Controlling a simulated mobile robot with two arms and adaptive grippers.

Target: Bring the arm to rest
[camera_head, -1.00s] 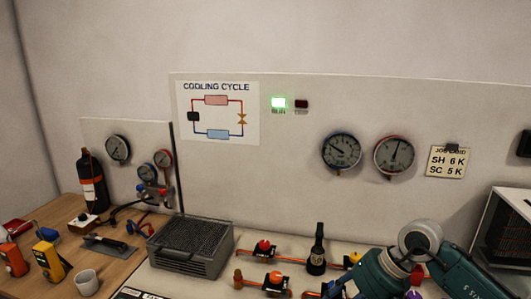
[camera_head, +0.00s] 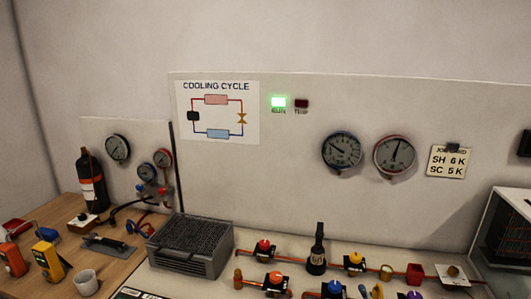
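Neither gripper shows in the head view now, and no part of my arms is in sight. The gauge rig panel (camera_head: 290,200) stands upright at the back. Its blue-rimmed gauge (camera_head: 342,151) and red-rimmed gauge (camera_head: 394,154) hang on the right half. The green lamp (camera_head: 279,102) is lit, and the dark red lamp (camera_head: 301,103) beside it looks unlit. A job card (camera_head: 450,162) reading SH 6 K, SC 5 K is clipped at the right.
A wooden table (camera_head: 115,270) at left holds a black cylinder (camera_head: 92,181), meters and a white cup (camera_head: 87,283).

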